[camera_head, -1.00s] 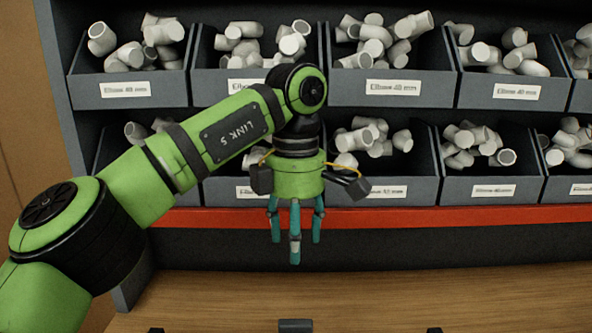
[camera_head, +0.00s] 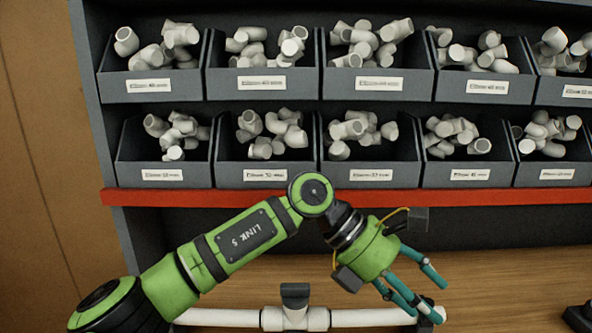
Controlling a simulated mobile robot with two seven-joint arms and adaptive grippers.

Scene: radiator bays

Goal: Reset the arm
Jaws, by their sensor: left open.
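My left arm comes in from the lower left, green and black, with "LINK 5" on a dark plate. My left gripper (camera_head: 412,298) has teal fingers that are spread open and empty. They point down and to the right, in front of the wooden bench and over the right end of a white pipe as seen here. I cannot tell whether a fingertip touches the pipe. My right gripper is not clearly in view.
A dark shelf rack with a red rail (camera_head: 240,197) holds two rows of grey bins (camera_head: 264,84) full of white elbow fittings. Below is a wooden bench (camera_head: 500,280). A white pipe assembly (camera_head: 245,317) with a dark-handled valve (camera_head: 295,292) lies low in front. A dark object (camera_head: 580,317) stands at lower right.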

